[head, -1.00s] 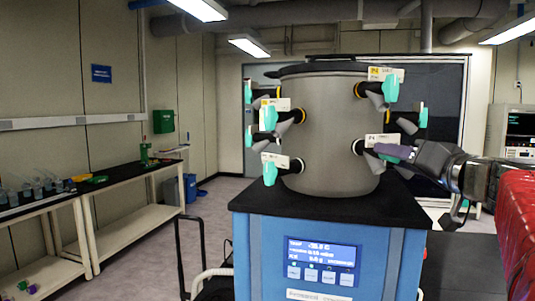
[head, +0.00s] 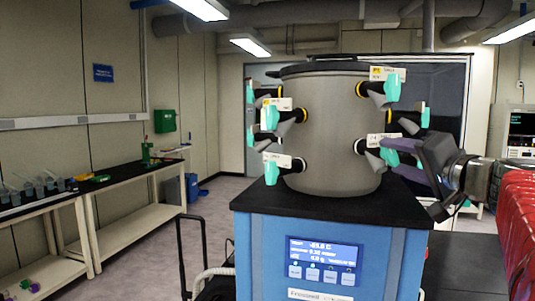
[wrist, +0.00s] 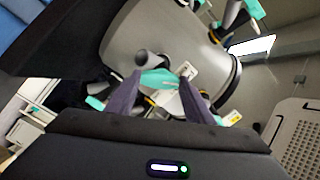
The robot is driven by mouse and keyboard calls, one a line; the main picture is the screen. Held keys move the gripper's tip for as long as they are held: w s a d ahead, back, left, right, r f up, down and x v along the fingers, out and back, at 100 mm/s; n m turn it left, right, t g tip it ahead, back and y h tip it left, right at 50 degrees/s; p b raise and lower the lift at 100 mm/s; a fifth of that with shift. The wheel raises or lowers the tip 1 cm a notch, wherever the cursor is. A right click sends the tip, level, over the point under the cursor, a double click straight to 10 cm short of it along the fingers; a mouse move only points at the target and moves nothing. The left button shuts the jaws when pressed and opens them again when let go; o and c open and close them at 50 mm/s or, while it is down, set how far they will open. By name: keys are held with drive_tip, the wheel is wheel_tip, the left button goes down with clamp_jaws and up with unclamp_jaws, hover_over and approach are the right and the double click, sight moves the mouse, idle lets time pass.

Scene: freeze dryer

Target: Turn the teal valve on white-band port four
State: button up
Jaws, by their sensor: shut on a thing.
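The teal valve (head: 390,157) sits on the lower right port of the grey drum (head: 330,130), beside a white label (head: 380,140) whose text is partly covered. My gripper (head: 405,158) reaches in from the right, with one purple-grey finger above the valve and one below. It is shut on the teal handle. In the wrist view the teal handle (wrist: 158,79) lies crosswise between the two fingers of my gripper (wrist: 160,88). The contact faces are hard to make out.
Other teal valves stand close by, including one at the upper right (head: 393,88) and one at the lower left (head: 271,172). The drum rests on a blue cabinet (head: 260,250) with a display. A red covered surface (head: 515,235) is at the right edge.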

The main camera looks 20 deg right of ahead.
drive_tip(key=m, duration=0.4)
drive_tip(key=shift+f, duration=0.15)
drive_tip(key=shift+m, duration=1.2)
drive_tip(key=shift+f, duration=0.1)
drive_tip(key=o, duration=1)
drive_tip(key=shift+o, duration=0.2)
drive_tip(key=shift+s+r, duration=0.2)
